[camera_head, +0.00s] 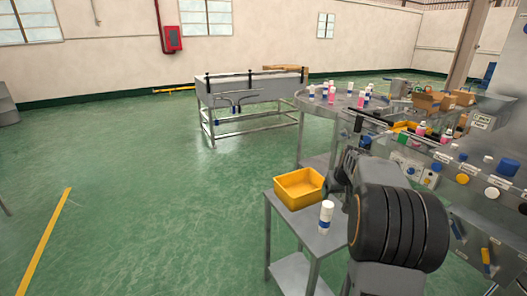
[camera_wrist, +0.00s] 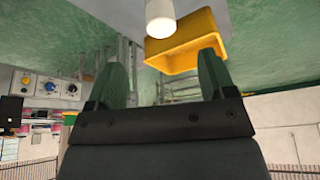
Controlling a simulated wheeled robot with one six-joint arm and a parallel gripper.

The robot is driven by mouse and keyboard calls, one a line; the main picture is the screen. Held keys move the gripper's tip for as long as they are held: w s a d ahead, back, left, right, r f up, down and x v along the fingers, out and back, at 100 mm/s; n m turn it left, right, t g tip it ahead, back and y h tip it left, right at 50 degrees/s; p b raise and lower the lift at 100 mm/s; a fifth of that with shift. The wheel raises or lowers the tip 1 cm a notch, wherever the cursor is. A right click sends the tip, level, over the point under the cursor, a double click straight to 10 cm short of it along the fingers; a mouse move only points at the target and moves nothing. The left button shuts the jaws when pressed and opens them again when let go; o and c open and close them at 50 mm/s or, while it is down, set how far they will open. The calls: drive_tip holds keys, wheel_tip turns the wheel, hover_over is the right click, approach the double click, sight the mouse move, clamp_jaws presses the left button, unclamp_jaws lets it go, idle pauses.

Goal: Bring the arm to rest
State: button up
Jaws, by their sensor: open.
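My gripper (camera_wrist: 165,82) shows in the wrist view with its two green fingers spread apart and nothing between them. A white can with a blue band (camera_head: 326,215) stands upright on that table, left of my arm. The can also shows at the top of the wrist view (camera_wrist: 160,17), apart from the fingers. A yellow bin (camera_head: 299,188) sits behind the can and shows beyond the fingers in the wrist view (camera_wrist: 187,56).
A round steel table (camera_head: 312,104) with several white and pink cans stands behind my arm. A control panel (camera_head: 470,168) with knobs and buttons is close on the right. A steel workbench (camera_head: 250,90) stands farther back. The green floor at left is clear.

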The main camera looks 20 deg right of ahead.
drive_tip(key=s+a+r+n+p, duration=0.1)
drive_tip(key=s+a, duration=0.9)
drive_tip(key=a, duration=0.3)
drive_tip(key=s+a+r+n+y+p, duration=0.1)
drive_tip(key=s+a+n+p, duration=0.1)
drive_tip(key=s+a, duration=0.8)
drive_tip(key=a, duration=0.3)
drive_tip(key=shift+g, duration=0.3)
